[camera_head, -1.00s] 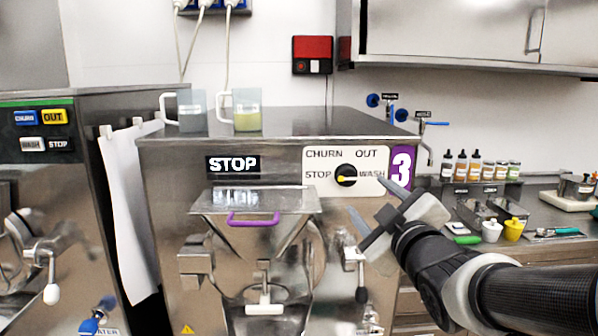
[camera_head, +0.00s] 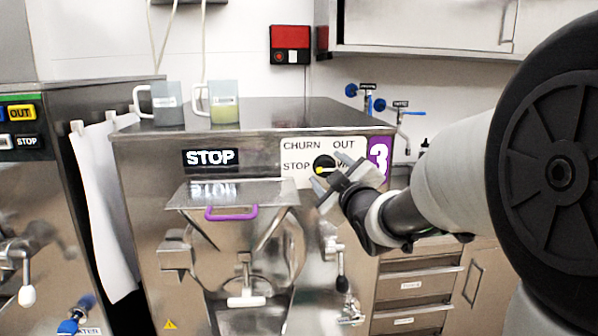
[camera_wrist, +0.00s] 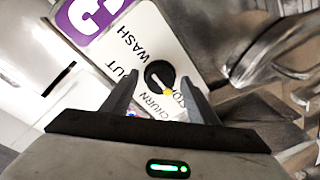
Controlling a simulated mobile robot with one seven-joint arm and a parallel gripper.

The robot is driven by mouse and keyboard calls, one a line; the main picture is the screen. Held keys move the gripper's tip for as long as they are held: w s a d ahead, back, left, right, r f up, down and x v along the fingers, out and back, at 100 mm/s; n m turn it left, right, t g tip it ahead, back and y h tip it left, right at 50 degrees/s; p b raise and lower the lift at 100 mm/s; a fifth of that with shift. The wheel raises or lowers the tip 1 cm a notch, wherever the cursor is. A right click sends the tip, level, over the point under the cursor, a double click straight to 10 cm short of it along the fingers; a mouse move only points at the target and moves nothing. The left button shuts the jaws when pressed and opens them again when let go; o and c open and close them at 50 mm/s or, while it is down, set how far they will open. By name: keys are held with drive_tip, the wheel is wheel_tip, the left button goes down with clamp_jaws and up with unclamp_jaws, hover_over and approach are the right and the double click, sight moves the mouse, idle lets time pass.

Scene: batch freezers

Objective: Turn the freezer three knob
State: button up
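The freezer three knob (camera_head: 323,162) is a round black dial with a yellow mark, on a white plate (camera_head: 297,148) reading CHURN, OUT, STOP and WASH. In the wrist view the knob (camera_wrist: 158,74) has its yellow mark towards STOP. My gripper (camera_head: 327,172) is open and in front of the plate, partly covering WASH. In the wrist view my gripper's fingertips (camera_wrist: 159,77) lie either side of the knob, with gaps on both sides. I cannot tell whether they reach to its depth. The freezer display (camera_head: 211,160) reads STOP.
Two cups (camera_head: 223,103) stand on the steel freezer top (camera_head: 290,112). A hopper lid with a purple handle (camera_head: 231,213) and a black-knobbed lever (camera_head: 342,284) are below the panel. A purple 3 sign (camera_head: 378,160) is close right of my gripper. Another freezer stands at left.

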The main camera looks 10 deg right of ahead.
drive_tip(key=c, duration=1)
drive_tip(key=shift+f+b, duration=0.1)
drive_tip(key=shift+b, duration=0.2)
drive_tip(key=shift+f+m+b, duration=0.15)
drive_tip(key=shift+m+b, duration=0.75)
drive_tip(key=shift+b, duration=0.15)
drive_tip(key=m+b, duration=0.2)
drive_tip(key=shift+m+t+b, duration=0.3)
drive_tip(key=shift+b, duration=0.1)
drive_tip(key=m+b, duration=0.4)
drive_tip(key=m, duration=0.1)
drive_tip(key=shift+a+t+h, duration=0.15)
drive_tip(key=shift+t+h, duration=0.15)
drive_tip(key=shift+m+b, duration=0.8)
drive_tip(key=shift+m, duration=0.6)
drive_tip(key=shift+r, duration=0.25)
